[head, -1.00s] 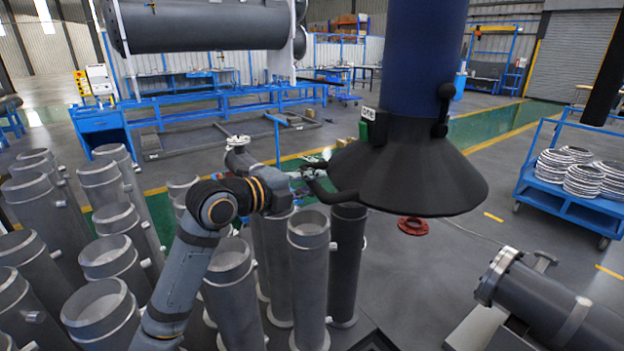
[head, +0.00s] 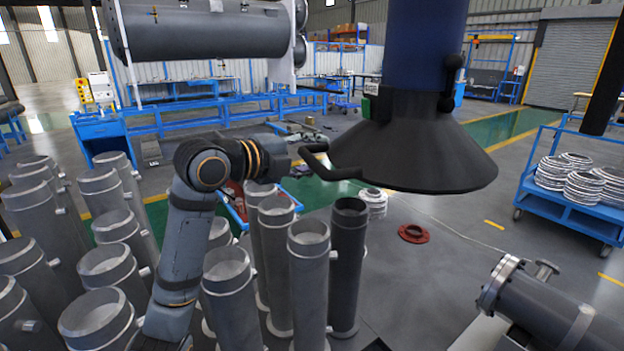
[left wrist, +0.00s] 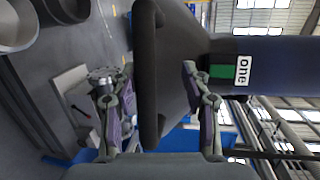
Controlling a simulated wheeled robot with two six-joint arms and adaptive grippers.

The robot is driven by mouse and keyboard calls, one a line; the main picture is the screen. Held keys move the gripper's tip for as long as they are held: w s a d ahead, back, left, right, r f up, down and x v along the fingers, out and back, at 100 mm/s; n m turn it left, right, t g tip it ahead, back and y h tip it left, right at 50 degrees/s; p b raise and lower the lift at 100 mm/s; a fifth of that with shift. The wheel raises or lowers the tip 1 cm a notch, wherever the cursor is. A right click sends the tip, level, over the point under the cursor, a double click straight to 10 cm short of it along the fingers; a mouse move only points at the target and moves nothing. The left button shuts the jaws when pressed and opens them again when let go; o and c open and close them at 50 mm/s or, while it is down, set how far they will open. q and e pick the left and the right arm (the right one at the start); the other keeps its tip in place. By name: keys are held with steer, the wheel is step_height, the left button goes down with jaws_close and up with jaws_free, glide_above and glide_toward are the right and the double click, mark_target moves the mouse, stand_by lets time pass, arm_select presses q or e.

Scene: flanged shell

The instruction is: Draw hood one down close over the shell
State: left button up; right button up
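Hood one (head: 415,150) is a black cone under a blue duct, hanging at right of centre in the head view. Its label "one" (left wrist: 243,70) shows in the left wrist view. A black bar handle (head: 325,168) sticks out from its left side. My left gripper (left wrist: 158,90) is open, with a finger on each side of the handle in the left wrist view; I cannot tell whether either touches it. In the head view its fingers are hard to make out. The grey flanged shell (head: 545,305) lies at lower right, below and right of the hood. My right gripper is not in view.
Several upright grey pipes (head: 308,270) crowd the left and middle foreground under my left arm. A blue cart (head: 575,205) with metal rings stands at right. A red ring (head: 412,233) lies on open floor between pipes and shell.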

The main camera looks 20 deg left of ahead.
arm_select(q)
step_height(320, 180, up, 2)
steer(key=shift+r, duration=0.1)
steer(key=shift+s+a+b, duration=0.25)
steer(key=shift+s+b, duration=0.1)
steer(key=shift+s, duration=0.05)
steer(key=s+d+b+v, duration=0.1)
steer(key=b+v, duration=0.6)
steer(key=v, duration=0.3)
steer(key=shift+s+d+r, duration=0.2)
steer(key=shift+s+r, duration=0.1)
steer(key=shift+a+r, duration=0.1)
stand_by(0.8)
